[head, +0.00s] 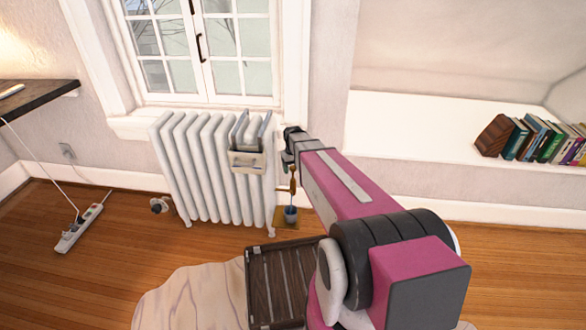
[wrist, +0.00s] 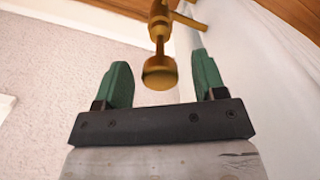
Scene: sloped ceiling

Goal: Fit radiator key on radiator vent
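A white column radiator (head: 205,165) stands below the window. A brass fitting (head: 293,181) is at its right end, with a short branch toward the radiator. In the wrist view the brass fitting (wrist: 160,72) shows a round cap and a stem with a side branch. My gripper (head: 287,165) is just above it at the radiator's right end. In the wrist view its green fingers are apart, one on each side of the cap, with visible gaps. I cannot tell whether this brass piece is the vent or includes the key; no separate key is recognisable.
A small blue-grey cup (head: 291,214) is below the brass fitting. A dark slatted crate (head: 252,285) and pale cloth (head: 185,300) lie nearer. A power strip (head: 82,229) is on the left floor; books (head: 545,142) stand right.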

